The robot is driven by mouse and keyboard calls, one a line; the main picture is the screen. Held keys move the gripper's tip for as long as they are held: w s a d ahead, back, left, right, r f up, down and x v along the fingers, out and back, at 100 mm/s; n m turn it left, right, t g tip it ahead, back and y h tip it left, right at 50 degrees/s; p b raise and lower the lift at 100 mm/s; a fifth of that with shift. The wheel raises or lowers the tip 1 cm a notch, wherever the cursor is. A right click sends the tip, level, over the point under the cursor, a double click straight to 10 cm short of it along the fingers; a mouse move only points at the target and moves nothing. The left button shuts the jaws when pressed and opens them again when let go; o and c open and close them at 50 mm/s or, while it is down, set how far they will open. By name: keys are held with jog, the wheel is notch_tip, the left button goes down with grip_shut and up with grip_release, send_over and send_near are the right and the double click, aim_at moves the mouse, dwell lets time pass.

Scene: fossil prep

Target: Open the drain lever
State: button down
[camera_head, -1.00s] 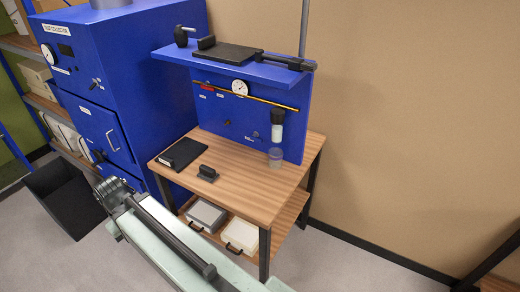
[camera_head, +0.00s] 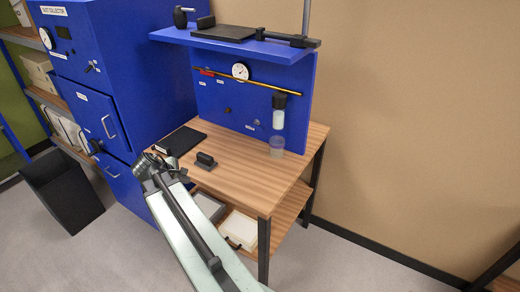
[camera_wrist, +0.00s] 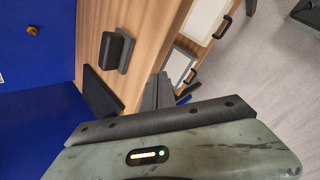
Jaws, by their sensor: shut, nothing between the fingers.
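I cannot single out a drain lever for sure. The blue panel (camera_head: 213,100) behind the bench carries a round gauge (camera_head: 240,71), a thin brass pipe and small knobs. A filter with a dark cap (camera_head: 279,101) and a pale bowl (camera_head: 278,119) hangs at its right, above a clear cup (camera_head: 276,147) on the bench. A small brass knob (camera_wrist: 33,30) shows on a blue surface in the wrist view. My gripper (camera_head: 148,164) is shut and empty, in front of the bench's left end and apart from the panel; its dark fingers (camera_wrist: 158,91) show in the wrist view.
The wooden bench (camera_head: 245,175) holds a black pad (camera_head: 180,141) and a small dark block (camera_head: 205,161). Trays lie on its lower shelf. A blue dust collector (camera_head: 125,60) stands left, with a black bin (camera_head: 62,190) before it. An overhanging blue shelf (camera_head: 275,50) tops the panel.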

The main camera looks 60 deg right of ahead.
jog(key=s+d+n+h+b, duration=0.1)
jog(key=s+d+n, duration=0.1)
jog(key=d, duration=0.4)
jog(key=s+d+n+h+b, duration=0.1)
jog(key=s+d+b, duration=0.1)
jog(key=d, duration=0.3)
jog(key=s+d+n+g+h+b, duration=0.1)
jog(key=s+d+n+h, duration=0.1)
jog(key=d, duration=0.4)
jog(key=shift+d+f+n, duration=0.3)
jog(key=shift+d+f, duration=0.05)
jog(key=shift+f, duration=0.05)
jog(key=s+d+r+n+h, duration=0.1)
jog(key=d, duration=0.1)
jog(key=s+d+n+h+b, duration=0.1)
jog(key=s+d+n, duration=0.1)
jog(key=d, duration=0.1)
jog(key=s+d+r+n+b, duration=0.1)
jog(key=s+d, duration=0.1)
jog(key=d, duration=0.1)
jog(key=shift+d+r+g+h, duration=0.2)
jog(key=shift+r+g+h, duration=0.1)
jog(key=shift+h, duration=0.1)
jog(key=shift+r+n, duration=0.15)
jog(key=shift+n, duration=0.15)
jog(key=shift+d, duration=0.1)
